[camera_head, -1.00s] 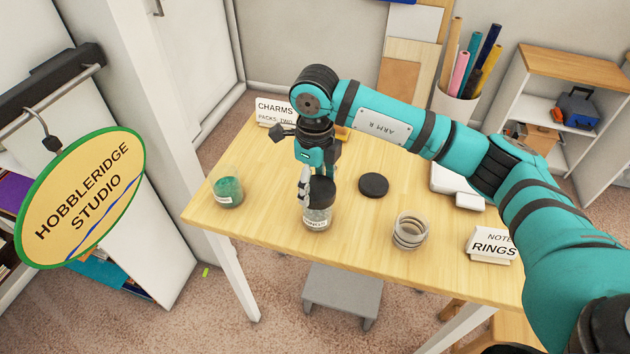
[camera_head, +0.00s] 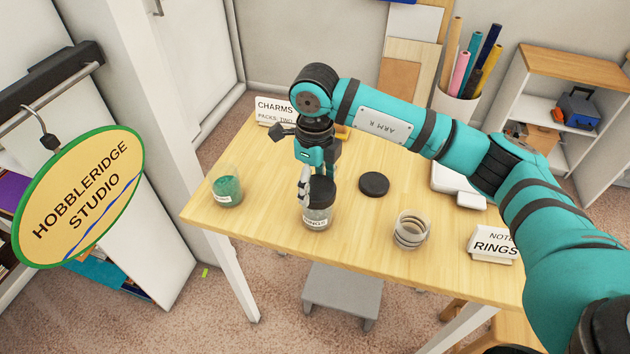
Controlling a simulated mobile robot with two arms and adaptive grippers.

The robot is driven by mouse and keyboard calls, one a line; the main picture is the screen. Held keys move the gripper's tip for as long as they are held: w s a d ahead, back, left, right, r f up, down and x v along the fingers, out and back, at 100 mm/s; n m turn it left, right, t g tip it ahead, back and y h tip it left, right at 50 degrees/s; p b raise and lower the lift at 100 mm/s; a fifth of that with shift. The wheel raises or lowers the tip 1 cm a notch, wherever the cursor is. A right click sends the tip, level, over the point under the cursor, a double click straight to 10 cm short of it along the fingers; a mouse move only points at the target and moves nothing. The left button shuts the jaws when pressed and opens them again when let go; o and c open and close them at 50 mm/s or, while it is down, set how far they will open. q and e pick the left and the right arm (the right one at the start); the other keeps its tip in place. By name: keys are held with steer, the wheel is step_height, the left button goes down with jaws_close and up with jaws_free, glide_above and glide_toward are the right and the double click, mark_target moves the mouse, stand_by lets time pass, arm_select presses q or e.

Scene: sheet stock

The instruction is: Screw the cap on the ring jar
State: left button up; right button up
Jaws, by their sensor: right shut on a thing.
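My right gripper (camera_head: 318,180) points down from above and is shut on a black cap (camera_head: 322,190). The cap sits on top of a clear glass jar (camera_head: 317,219) at the front middle of the table. The jar stands upright; its white label is partly readable and ends in "NGS". One finger shows on the cap's left side; the other is mostly hidden. I cannot tell how far the cap is threaded. A second black cap (camera_head: 374,185) lies flat on the table to the right. My left gripper is not in view.
A "RINGS" sign (camera_head: 493,245) is at right, a "CHARMS" sign (camera_head: 275,111) at back left. A pot of rolls (camera_head: 456,104) stands behind.

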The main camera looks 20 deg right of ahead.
steer(key=shift+f+b, duration=0.3)
steer(key=shift+b, duration=0.15)
stand_by(0.3)
steer(key=o, duration=0.9)
steer(key=shift+c, duration=0.2)
steer(key=shift+o, duration=0.4)
steer(key=shift+r, duration=0.15)
steer(key=shift+r+p, duration=1.7)
steer(key=shift+r, duration=1.75)
steer(key=shift+f, duration=0.15)
